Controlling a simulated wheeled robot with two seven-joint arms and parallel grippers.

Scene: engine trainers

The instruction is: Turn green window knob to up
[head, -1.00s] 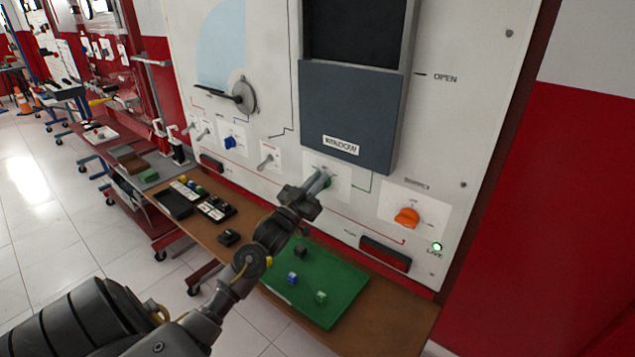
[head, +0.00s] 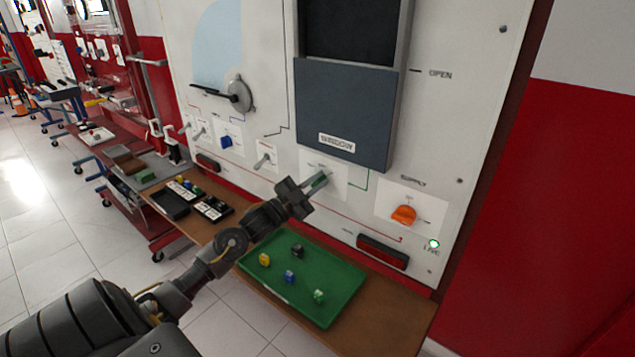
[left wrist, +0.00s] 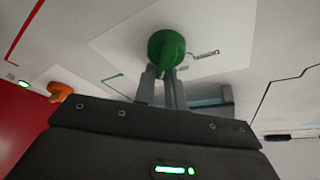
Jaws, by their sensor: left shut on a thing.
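The green window knob (left wrist: 166,48) is on a white plate on the panel wall, below the grey window shutter (head: 343,115). In the head view the knob is mostly hidden behind my left gripper (head: 317,182), with only a bit of green showing. In the left wrist view, the two fingers of my left gripper (left wrist: 163,86) reach up to the knob and are shut on it. The knob's exact pointing direction is hard to tell. My right gripper is not in view.
An orange supply knob (head: 404,215) and a lit green lamp (head: 433,244) are to the right. A blue knob (head: 226,141) and toggle switches are to the left. Below, a green tray (head: 335,268) with several small blocks lies on a brown shelf (head: 395,315).

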